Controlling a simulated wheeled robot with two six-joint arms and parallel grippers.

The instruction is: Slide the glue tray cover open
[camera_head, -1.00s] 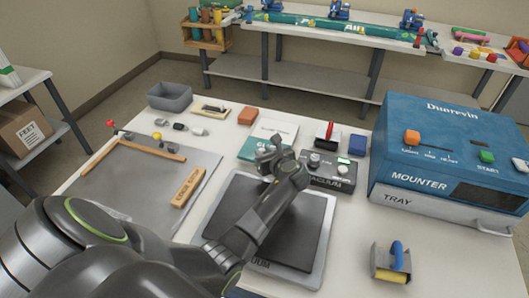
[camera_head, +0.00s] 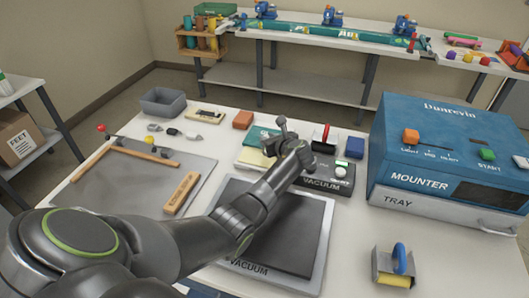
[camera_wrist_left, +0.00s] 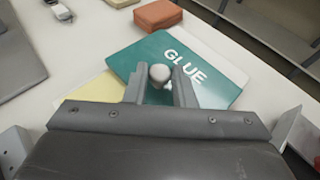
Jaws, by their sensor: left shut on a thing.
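The glue tray cover (camera_head: 262,134) is a teal plate marked GLUE, on the table behind the vacuum board. In the left wrist view the cover (camera_wrist_left: 140,56) has a pale round knob (camera_wrist_left: 159,74) between my fingers. My left gripper (camera_head: 282,124) is shut on this knob. A pale yellow surface (camera_wrist_left: 92,103) of the tray shows on the near side of the cover, and it also shows in the head view (camera_head: 252,159). My forearm hides part of the tray in the head view. My right gripper is not in view.
The vacuum control box (camera_head: 328,178) stands close to the right of my left gripper. A red-handled tool (camera_head: 324,140) and a blue block (camera_head: 354,147) stand behind it. The blue mounter (camera_head: 430,145) fills the right side.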

